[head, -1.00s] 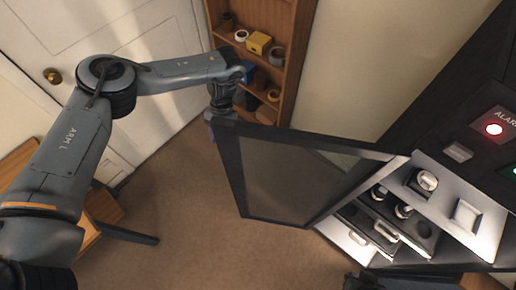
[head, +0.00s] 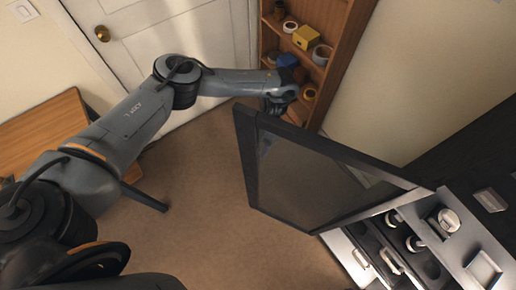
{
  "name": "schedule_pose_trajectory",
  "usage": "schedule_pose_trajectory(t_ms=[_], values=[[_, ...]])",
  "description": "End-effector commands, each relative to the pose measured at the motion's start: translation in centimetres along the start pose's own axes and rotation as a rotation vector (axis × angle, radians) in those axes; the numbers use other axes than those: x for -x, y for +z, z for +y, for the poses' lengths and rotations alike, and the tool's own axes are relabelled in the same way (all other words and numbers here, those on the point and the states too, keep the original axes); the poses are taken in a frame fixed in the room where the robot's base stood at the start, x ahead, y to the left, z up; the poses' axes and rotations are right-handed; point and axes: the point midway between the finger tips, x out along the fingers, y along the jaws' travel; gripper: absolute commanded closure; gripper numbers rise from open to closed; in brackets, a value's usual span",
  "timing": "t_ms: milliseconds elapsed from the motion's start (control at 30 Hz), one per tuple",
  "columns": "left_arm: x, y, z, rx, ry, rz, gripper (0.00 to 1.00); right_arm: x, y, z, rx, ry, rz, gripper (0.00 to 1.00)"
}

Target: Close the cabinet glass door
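The cabinet glass door (head: 315,180), a dark-framed pane, stands swung open from the cabinet (head: 482,272) at the lower right. My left arm reaches across from the left. My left gripper (head: 279,104) is at the door's outer upper corner, on the far side of its top edge. Its fingertips are small, dark and partly hidden, so I cannot tell whether they are open or touching the door. My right gripper is not in view.
The open cabinet shows pale trays with round parts and a handled drawer (head: 388,262). A wooden shelf (head: 335,50) with small jars and a yellow box (head: 306,38) stands close behind my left gripper. A wooden table (head: 45,135) is at left. Carpet (head: 205,225) is clear.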

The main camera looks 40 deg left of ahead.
Motion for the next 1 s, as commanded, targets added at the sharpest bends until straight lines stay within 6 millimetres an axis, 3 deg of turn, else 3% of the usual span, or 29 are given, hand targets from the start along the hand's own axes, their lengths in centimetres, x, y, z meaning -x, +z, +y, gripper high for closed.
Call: schedule_pose_trajectory(t_ms=[133, 500, 800, 1000], values=[[-1.04, 0.0, 0.02, 0.001, -0.001, 0.0, 0.53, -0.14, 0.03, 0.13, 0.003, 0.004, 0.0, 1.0], [-1.29, 0.02, 0.06, 0.001, 0.0, -0.001, 0.54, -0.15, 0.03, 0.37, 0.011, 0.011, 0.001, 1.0], [-1.28, 0.02, 0.05, 0.001, 0.0, -0.001, 1.0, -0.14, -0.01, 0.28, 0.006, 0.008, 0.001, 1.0], [-1.28, 0.01, 0.05, 0.001, 0.0, -0.001, 1.0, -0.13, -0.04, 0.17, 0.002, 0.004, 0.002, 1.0]])
